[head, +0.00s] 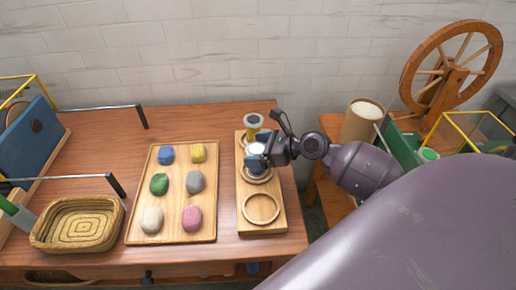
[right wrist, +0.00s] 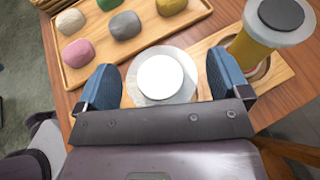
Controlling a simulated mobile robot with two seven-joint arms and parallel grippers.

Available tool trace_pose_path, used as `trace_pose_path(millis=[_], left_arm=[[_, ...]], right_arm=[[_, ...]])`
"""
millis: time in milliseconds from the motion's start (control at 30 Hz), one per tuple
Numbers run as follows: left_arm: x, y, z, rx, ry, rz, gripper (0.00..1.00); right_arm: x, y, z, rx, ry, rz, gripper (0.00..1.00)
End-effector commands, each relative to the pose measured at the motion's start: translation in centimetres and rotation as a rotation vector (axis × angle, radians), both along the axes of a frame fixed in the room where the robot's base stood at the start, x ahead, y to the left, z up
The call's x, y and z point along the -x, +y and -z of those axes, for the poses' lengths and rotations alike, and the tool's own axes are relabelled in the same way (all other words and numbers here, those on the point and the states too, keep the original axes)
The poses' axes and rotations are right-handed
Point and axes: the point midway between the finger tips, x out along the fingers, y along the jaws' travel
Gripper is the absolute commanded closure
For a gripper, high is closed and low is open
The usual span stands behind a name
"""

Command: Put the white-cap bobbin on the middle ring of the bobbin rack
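The wooden bobbin rack (head: 245,222) stands at the right of the table, with rings along it. The white-cap bobbin (head: 257,149) is upright over the middle ring (head: 258,179); my gripper partly hides it, and I cannot see whether its base is fully seated. My right gripper (head: 257,161) is low over the rack. In the right wrist view, its blue fingers (right wrist: 164,82) are wide apart on either side of the white cap (right wrist: 160,77), with a gap visible at the right finger. My left gripper is not in view.
A yellow bobbin with a dark top (head: 253,122) stands at the rack's back end, close to my gripper. The front ring (head: 261,208) is empty. Left of the rack lies a wooden tray (head: 176,178) of several coloured skeins, then a woven basket (head: 78,224). A spinning wheel (head: 452,66) stands right.

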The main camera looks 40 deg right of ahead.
Motion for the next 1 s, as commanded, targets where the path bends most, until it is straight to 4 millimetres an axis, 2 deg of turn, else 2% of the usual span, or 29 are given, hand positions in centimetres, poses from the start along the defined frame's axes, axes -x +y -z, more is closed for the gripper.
trace_pose_path(millis=[267, 367, 800, 1000], left_arm=[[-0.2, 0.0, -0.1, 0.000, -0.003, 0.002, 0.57], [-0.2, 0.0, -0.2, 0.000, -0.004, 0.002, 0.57], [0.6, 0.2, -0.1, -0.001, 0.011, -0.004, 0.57], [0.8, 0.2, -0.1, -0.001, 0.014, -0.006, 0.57]], right_arm=[[0.0, 0.0, -0.3, 0.001, -0.001, -0.001, 0.06], [0.6, -0.5, -0.6, 0.001, 0.000, 0.000, 0.06], [6.6, -4.7, -3.6, 0.001, 0.002, 0.000, 0.06], [8.3, -6.0, -4.5, 0.000, 0.001, 0.000, 0.06]])
